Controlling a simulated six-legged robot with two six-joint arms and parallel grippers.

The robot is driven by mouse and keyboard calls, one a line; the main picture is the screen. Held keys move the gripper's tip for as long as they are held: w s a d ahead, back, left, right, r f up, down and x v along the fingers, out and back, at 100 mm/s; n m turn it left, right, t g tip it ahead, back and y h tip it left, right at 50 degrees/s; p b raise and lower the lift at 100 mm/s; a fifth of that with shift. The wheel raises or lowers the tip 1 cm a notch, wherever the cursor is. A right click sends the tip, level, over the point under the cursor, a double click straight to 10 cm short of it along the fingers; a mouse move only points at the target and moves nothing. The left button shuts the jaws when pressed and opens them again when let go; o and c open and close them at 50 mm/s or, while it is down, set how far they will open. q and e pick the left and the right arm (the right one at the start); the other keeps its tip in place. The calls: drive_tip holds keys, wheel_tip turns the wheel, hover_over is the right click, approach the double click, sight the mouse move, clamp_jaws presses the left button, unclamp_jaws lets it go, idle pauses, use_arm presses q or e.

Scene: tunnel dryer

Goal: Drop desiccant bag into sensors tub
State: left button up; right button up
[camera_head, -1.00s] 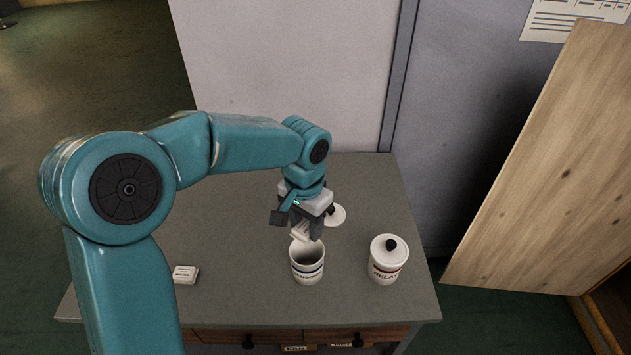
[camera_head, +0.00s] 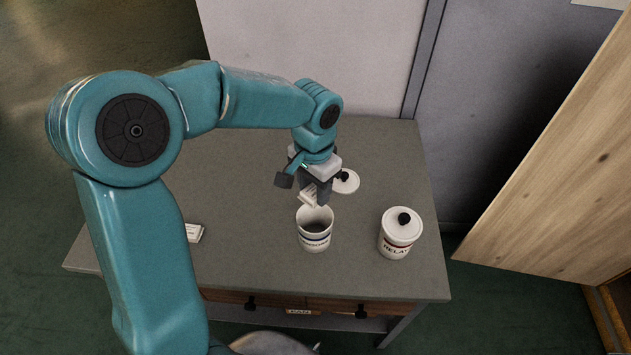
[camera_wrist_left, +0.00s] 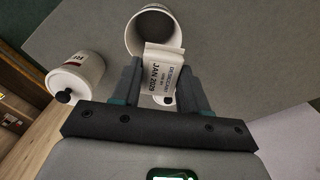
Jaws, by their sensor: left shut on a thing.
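My left gripper (camera_head: 318,197) is shut on a small white desiccant bag (camera_head: 309,194), held just above the back of the open white tub's rim. In the left wrist view the bag (camera_wrist_left: 160,68) sits between the two fingers (camera_wrist_left: 158,82), with printed text reading "JAN 2029". The open tub (camera_head: 315,236) has a blue band and lettering I cannot read, and its mouth (camera_wrist_left: 154,32) shows just beyond the bag. A white lid (camera_head: 346,182) with a black knob lies on the table behind the tub. My right gripper is not in view.
A lidded white tub marked "RELAY" (camera_head: 399,234) stands to the right on the grey table (camera_head: 250,262). A small white packet or card stack (camera_head: 193,233) lies at the left. A wooden panel (camera_head: 560,170) leans at far right. Drawers are under the front edge.

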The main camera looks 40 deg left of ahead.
sight(314, 191)
use_arm(q)
drive_tip(key=shift+a+f, duration=0.1)
drive_tip(key=shift+f, duration=0.2)
drive_tip(key=o, duration=0.8)
drive_tip(key=shift+r, duration=0.1)
drive_tip(key=o, duration=0.3)
wheel_tip(314, 191, up, 16)
drive_tip(key=shift+r+p, duration=0.15)
drive_tip(key=shift+p, duration=0.3)
drive_tip(key=shift+s, duration=0.1)
